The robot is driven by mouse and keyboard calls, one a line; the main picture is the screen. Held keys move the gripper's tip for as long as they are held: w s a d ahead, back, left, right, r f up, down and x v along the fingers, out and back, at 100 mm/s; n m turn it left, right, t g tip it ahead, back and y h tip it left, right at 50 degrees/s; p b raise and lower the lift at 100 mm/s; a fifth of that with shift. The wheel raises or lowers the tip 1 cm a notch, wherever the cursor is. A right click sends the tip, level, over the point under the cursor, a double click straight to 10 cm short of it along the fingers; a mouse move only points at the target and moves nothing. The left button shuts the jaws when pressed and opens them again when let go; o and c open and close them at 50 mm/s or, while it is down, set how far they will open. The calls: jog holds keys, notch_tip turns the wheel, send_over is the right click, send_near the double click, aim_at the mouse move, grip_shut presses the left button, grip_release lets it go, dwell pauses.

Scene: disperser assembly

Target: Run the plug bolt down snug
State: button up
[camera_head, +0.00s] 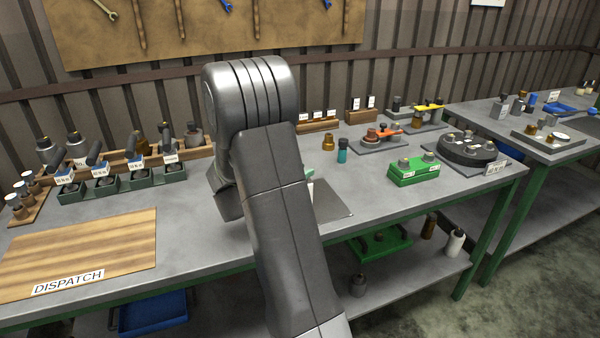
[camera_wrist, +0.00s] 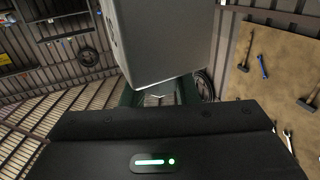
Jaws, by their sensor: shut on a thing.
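My gripper (camera_wrist: 158,95) shows in the wrist view, with its black body and green light at the bottom. Dark green fingers rise beyond it, shut on a large pale grey boxy thing (camera_wrist: 165,40) that fills the top middle. In the head view my arm hides the gripper and most of the work spot. Behind the arm, a grey plate (camera_head: 332,205) lies on the bench, with a small teal and white piece (camera_head: 310,175) just showing at the arm's edge. I cannot make out the plug bolt or tell whether anything touches it.
A brown fitting (camera_head: 328,142) and a teal bottle (camera_head: 343,151) stand right of the arm. A green block (camera_head: 414,171) and a dark round fixture (camera_head: 467,150) sit farther right. A wooden dispatch board (camera_head: 80,250) and holders (camera_head: 120,184) are at left.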

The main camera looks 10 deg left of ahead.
jog(key=shift+r, duration=0.1)
dwell(0.7)
jog(key=o, duration=1)
jog(key=v, duration=1.3)
jog(key=shift+s+a+b, duration=0.25)
jog(key=shift+s+b, duration=0.05)
jog(key=shift+s, duration=0.05)
